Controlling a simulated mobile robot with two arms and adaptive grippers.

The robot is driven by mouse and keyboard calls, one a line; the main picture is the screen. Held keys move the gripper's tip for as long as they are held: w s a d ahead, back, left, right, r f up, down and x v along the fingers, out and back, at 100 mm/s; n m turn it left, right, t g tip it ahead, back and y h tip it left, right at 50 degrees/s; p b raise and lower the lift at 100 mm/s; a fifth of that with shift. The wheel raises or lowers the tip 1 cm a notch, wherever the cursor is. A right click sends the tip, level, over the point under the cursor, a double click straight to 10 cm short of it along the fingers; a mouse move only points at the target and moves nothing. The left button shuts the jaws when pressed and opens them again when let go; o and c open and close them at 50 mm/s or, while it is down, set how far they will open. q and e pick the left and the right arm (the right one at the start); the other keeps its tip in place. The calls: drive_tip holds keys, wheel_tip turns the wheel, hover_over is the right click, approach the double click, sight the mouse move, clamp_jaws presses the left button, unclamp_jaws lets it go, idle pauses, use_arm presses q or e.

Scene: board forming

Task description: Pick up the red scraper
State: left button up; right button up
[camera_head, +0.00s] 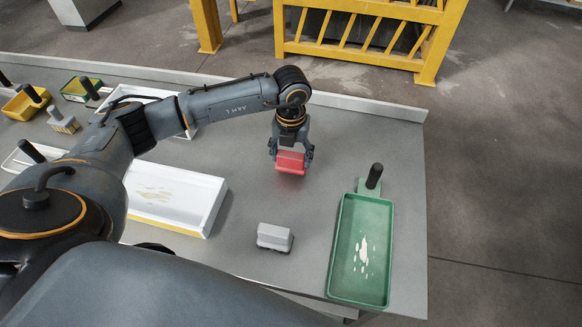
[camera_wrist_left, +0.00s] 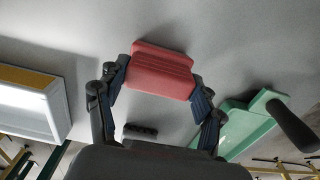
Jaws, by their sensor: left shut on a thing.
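The red scraper (camera_head: 290,162) is a small red block in the middle of the grey table area in the head view. My left gripper (camera_head: 291,155) comes down on it from above, with a finger at each side. In the left wrist view the red scraper (camera_wrist_left: 160,72) sits between the two fingertips of my left gripper (camera_wrist_left: 158,84), which is shut on it. I cannot tell whether the scraper touches the table or is slightly above it. My right gripper is not in view.
A grey block-shaped tool (camera_head: 274,237) stands on the table (camera_head: 300,215) nearer to me. A green tray (camera_head: 334,250) with a black handle lies at the right. A white tray (camera_head: 215,210) is at the left. Several handled tools and small trays crowd the far left.

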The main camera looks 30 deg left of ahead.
use_arm(q)
drive_tip(key=shift+c, duration=1.3)
drive_tip(key=shift+r+b, duration=0.4)
wheel_tip(320, 180, up, 2)
drive_tip(key=shift+r+b, duration=0.1)
drive_tip(key=shift+b, duration=0.65)
drive_tip(key=s+d+r+b, duration=0.3)
drive_tip(key=s+d+r, duration=0.5)
drive_tip(key=d+r, duration=0.2)
drive_tip(key=shift+d, duration=0.75)
